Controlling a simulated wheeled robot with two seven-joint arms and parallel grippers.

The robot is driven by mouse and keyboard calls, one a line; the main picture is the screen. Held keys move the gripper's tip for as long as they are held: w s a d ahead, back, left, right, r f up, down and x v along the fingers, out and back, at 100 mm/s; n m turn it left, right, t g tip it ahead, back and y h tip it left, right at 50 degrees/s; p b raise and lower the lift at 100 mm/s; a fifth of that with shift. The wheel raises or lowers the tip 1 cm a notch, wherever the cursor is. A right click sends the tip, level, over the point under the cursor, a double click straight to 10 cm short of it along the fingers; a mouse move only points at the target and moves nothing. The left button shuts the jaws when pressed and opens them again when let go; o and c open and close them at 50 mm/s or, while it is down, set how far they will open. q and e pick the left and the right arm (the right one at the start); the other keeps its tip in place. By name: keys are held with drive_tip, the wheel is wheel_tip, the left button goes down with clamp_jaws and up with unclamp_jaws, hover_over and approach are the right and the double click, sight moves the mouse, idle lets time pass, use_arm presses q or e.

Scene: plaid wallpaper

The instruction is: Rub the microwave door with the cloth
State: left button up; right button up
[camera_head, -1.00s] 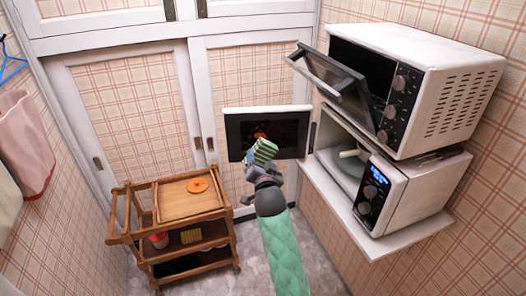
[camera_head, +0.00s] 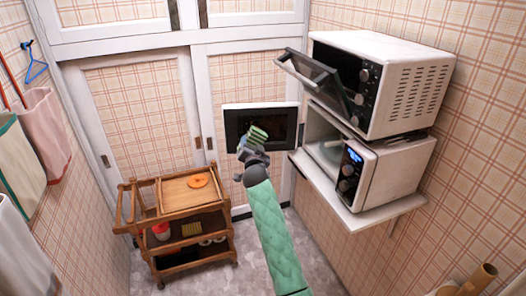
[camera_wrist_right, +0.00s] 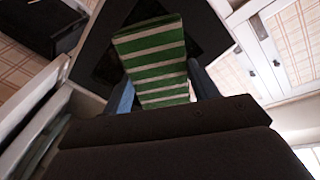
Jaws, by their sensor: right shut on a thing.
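The lower microwave (camera_head: 385,175) stands on a wall shelf with its door swung wide open. The microwave door (camera_head: 262,128), white-framed with a dark window, faces me left of the oven. My right gripper (camera_head: 252,153) is shut on a green-and-white striped cloth (camera_head: 257,135) in front of the door's lower left part. In the right wrist view the cloth (camera_wrist_right: 155,60) stands up between the fingers, with the dark door window (camera_wrist_right: 100,60) behind it. I cannot tell whether cloth and door touch. My left gripper is out of view.
A toaster oven (camera_head: 385,80) with its door (camera_head: 310,72) tilted open sits above the microwave. A wooden trolley (camera_head: 180,225) holding an orange ring (camera_head: 198,181) stands at lower left. Towels (camera_head: 45,135) hang on the left wall. Bare floor lies between trolley and shelf.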

drive_tip(key=shift+w+f, duration=0.15)
drive_tip(key=shift+w, duration=0.85)
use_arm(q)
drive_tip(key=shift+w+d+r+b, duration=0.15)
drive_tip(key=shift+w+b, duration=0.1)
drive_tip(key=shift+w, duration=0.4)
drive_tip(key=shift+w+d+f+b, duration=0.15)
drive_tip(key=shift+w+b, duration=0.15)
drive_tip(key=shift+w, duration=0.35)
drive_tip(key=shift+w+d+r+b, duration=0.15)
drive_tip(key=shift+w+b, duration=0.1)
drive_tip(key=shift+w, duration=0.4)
use_arm(e)
drive_tip(key=shift+w+a, duration=0.2)
drive_tip(key=shift+w, duration=1.8)
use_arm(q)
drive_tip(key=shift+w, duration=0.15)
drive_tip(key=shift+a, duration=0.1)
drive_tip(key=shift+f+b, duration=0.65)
use_arm(e)
drive_tip(key=shift+w, duration=0.9)
use_arm(q)
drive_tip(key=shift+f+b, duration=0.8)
drive_tip(key=shift+b, duration=0.05)
use_arm(e)
drive_tip(key=shift+w+d+r, duration=0.1)
drive_tip(key=shift+w+r, duration=0.05)
drive_tip(key=shift+r, duration=0.05)
